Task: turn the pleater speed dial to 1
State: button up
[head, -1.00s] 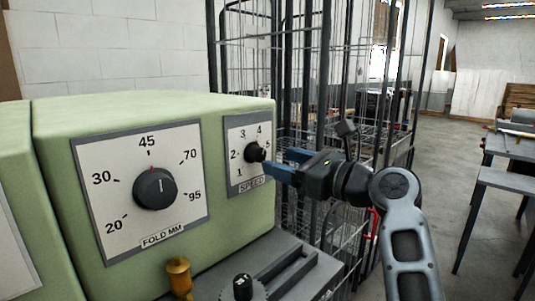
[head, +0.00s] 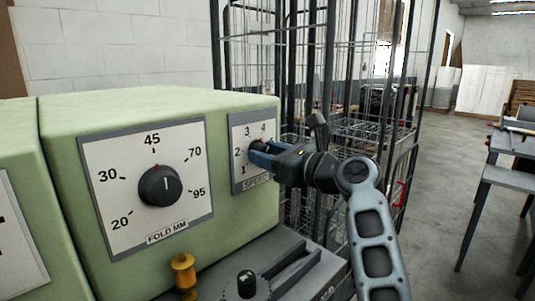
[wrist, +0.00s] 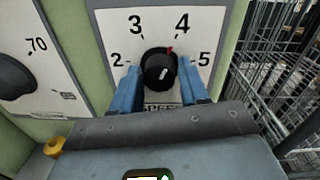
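The speed dial (wrist: 158,70) is a black knob on a white plate marked SPEED. In the wrist view its red mark sits between 3 and 4, close to 4. In the head view the dial is mostly hidden behind my gripper (head: 258,152). My gripper's blue fingers are open, one on each side of the knob, in the wrist view too (wrist: 160,84). I cannot tell whether either finger touches it. The 1 is hidden in the wrist view but shows at the lower left of the plate in the head view.
The larger fold dial (head: 159,185) is left of the speed plate on the same green pleater housing (head: 240,215). A brass knob (head: 184,270) and a grey ledge with a small black dial (head: 246,283) lie below. A wire cage (head: 340,150) stands close behind my gripper.

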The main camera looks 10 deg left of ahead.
jog(key=c, duration=0.6)
jog(key=shift+c, duration=0.2)
jog(key=shift+n, duration=0.3)
jog(key=n, duration=0.2)
jog(key=shift+r+n, duration=0.1)
jog(key=shift+n, duration=0.2)
jog(key=n, duration=0.4)
jog(key=shift+h, duration=0.3)
jog(key=shift+s+a+f+n+t+h+b, duration=0.15)
jog(key=shift+n+b, duration=2.1)
jog(key=shift+n, duration=1.75)
jog(key=shift+w+d+n+t+h+b, duration=0.1)
jog(key=shift+n+t+b, duration=0.1)
jog(key=shift+n+b, duration=2.95)
jog(key=shift+s+a+f+n+t+h+b, duration=0.15)
jog(key=shift+n+b, duration=1.25)
jog(key=shift+n, duration=3.45)
jog(key=shift+r, duration=0.1)
